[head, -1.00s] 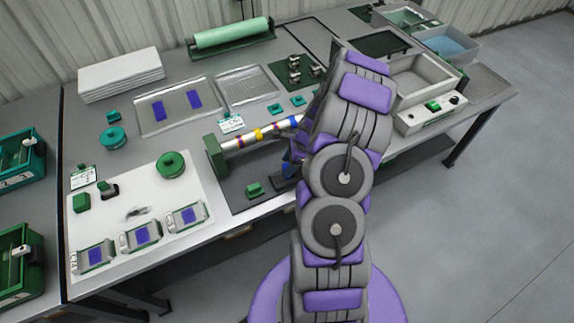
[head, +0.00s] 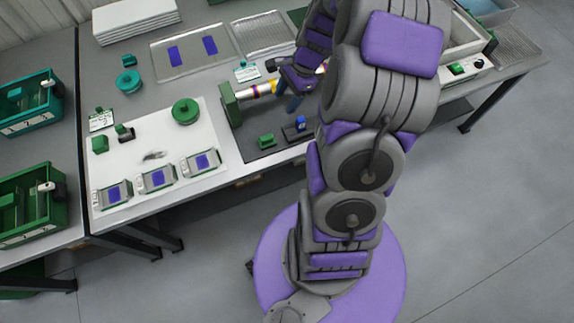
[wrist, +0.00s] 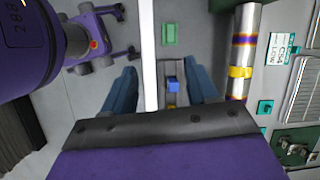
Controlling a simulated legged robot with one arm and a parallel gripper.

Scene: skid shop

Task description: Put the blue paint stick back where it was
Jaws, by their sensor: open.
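The blue paint stick (head: 300,121) sits in a small dark holder (head: 297,135) on the dark mat near the bench's front edge. In the wrist view the blue stick (wrist: 173,86) shows as a small blue block between and beyond my fingers. My gripper (head: 292,102) is behind the stick in the head view, close to the banded pipe. In the wrist view my gripper (wrist: 160,82) has its two fingers wide apart, with nothing held between them. The stick's lower part is hidden.
A metal pipe (head: 262,89) with coloured bands lies behind the holder, its left end at a green block (head: 230,103). A small green block (head: 266,141) sits left of the holder. Several grey devices (head: 157,180) stand on the white sheet at left.

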